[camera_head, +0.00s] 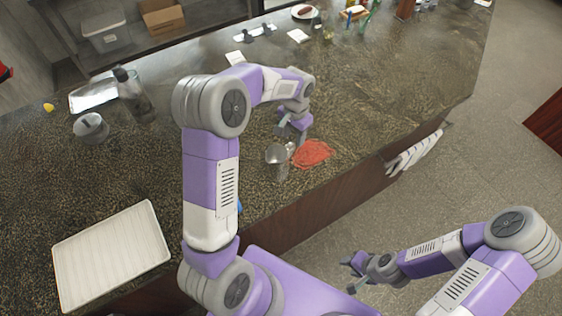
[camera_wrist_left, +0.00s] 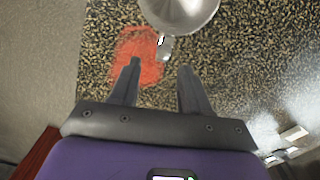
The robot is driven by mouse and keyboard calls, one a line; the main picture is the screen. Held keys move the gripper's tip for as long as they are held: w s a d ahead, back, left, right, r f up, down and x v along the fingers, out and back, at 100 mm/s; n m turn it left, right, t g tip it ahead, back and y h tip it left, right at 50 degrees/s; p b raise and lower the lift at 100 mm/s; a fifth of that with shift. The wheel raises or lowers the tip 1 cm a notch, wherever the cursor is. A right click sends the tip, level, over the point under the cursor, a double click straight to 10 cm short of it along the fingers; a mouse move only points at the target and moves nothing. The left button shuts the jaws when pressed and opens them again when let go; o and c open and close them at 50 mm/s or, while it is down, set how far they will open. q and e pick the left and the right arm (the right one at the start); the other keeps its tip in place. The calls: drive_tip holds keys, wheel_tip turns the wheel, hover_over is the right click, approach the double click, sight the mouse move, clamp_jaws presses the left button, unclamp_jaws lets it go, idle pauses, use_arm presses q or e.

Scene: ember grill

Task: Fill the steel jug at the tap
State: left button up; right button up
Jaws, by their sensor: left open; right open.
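The steel jug (camera_head: 277,161) stands on the dark speckled counter near its front edge, beside a red patch. In the left wrist view the jug (camera_wrist_left: 182,10) shows at the top edge, partly cut off, with its handle (camera_wrist_left: 164,48) pointing toward my fingers. My left gripper (camera_head: 292,133) is open and empty, right by the jug; its two fingers (camera_wrist_left: 157,88) point at the handle, which lies ahead of the gap between them. My right gripper (camera_head: 352,265) is open and empty, low over the floor, away from the counter. I see no tap in either view.
The red patch (camera_head: 313,153) lies flat on the counter. A white ribbed tray (camera_head: 110,255) lies at the left. A lidded metal pot (camera_head: 91,128) and a dark bottle (camera_head: 132,95) stand further back. White cloths (camera_head: 414,153) hang at the counter's front. The counter's right part is mostly clear.

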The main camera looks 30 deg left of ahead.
sight(293, 147)
use_arm(q)
wheel_tip(293, 147, down, 7)
drive_tip(key=shift+a+r, duration=0.1)
clamp_jaws()
idle(0.4)
